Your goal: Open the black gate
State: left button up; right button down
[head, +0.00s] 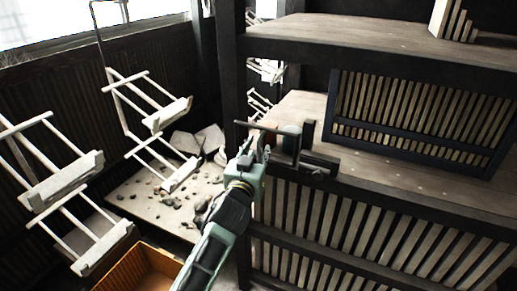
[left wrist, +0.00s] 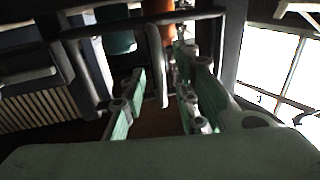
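A thin black bar frame (head: 268,128), which looks like the black gate, stands at the left front corner of the middle shelf. In the left wrist view its dark bar (left wrist: 140,24) runs across the top, and a rod hangs down ahead of the fingers. My left gripper (head: 262,147) is right at this frame in the head view, partly hidden by its own arm. In the left wrist view its green-padded fingers (left wrist: 155,108) are apart with a gap between them. I cannot tell whether they touch the bar. My right gripper is in neither view.
Wooden shelves (head: 370,42) with dark posts and slatted panels fill the right. White hanging racks (head: 60,180) are at the left. Below are a tray of stones (head: 160,205) and an orange crate (head: 140,270). A teal object (left wrist: 118,42) and an orange one lie beyond the bar.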

pick_arm(q)
jog(key=shift+w+d, duration=0.15)
jog(key=shift+w, duration=0.5)
jog(key=shift+c, duration=0.4)
grip_shut()
